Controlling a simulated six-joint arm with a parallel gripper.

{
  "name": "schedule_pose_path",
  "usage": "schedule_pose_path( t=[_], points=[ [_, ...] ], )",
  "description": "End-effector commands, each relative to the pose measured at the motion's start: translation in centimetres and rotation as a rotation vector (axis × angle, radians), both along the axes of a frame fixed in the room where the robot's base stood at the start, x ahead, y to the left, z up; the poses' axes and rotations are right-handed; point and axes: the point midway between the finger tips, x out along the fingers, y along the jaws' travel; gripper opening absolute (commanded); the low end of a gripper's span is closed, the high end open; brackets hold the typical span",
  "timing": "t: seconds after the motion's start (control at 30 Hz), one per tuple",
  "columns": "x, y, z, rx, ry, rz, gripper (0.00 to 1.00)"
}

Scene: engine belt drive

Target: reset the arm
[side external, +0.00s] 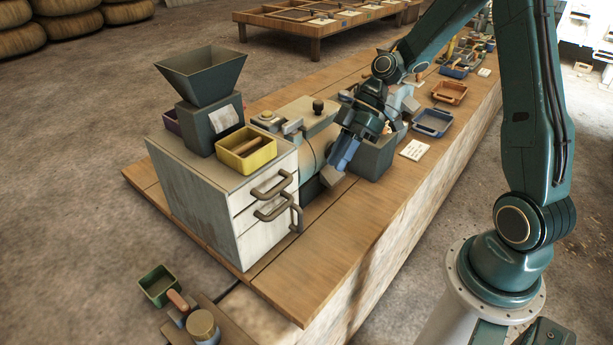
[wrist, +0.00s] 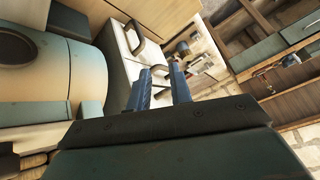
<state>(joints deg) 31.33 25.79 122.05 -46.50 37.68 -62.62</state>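My gripper (side external: 333,172) hangs at the front of the beige rounded machine (side external: 308,122), just right of the white drawer cabinet (side external: 200,205), fingers pointing down. In the wrist view my gripper (wrist: 159,76) shows two blue fingers apart with nothing between them. The machine's round body (wrist: 35,80) fills the left of that view, and the cabinet's drawer front (wrist: 122,68) with its dark handles lies beyond the fingers. The side view does not show clearly whether the fingers touch the machine.
A dark hopper (side external: 203,75) and a yellow bin (side external: 246,150) stand on the cabinet. A grey box (side external: 372,158) is close to the right of my gripper. A blue tray (side external: 433,122) and orange tray (side external: 449,92) lie farther along the bench. The bench front (side external: 335,255) is clear.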

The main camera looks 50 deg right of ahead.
Motion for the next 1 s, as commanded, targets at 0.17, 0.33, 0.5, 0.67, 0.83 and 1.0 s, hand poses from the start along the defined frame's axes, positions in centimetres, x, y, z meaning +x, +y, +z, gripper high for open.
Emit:
schedule_pose_path(
  t=[0.17,0.33,0.5,0.67,0.83,1.0],
  points=[
    [-1.1,1.1,2.7,-0.101,0.040,-0.071,0.21],
    [-2.5,1.9,5.0,-0.185,0.070,-0.160,0.21],
    [-4.1,2.7,7.2,-0.257,0.086,-0.260,0.21],
    [-5.8,3.2,9.1,-0.311,0.088,-0.365,0.21],
    [-7.8,3.6,10.9,-0.352,0.079,-0.488,0.21],
    [-10.0,3.9,12.6,-0.372,0.062,-0.617,0.21]
  ],
)
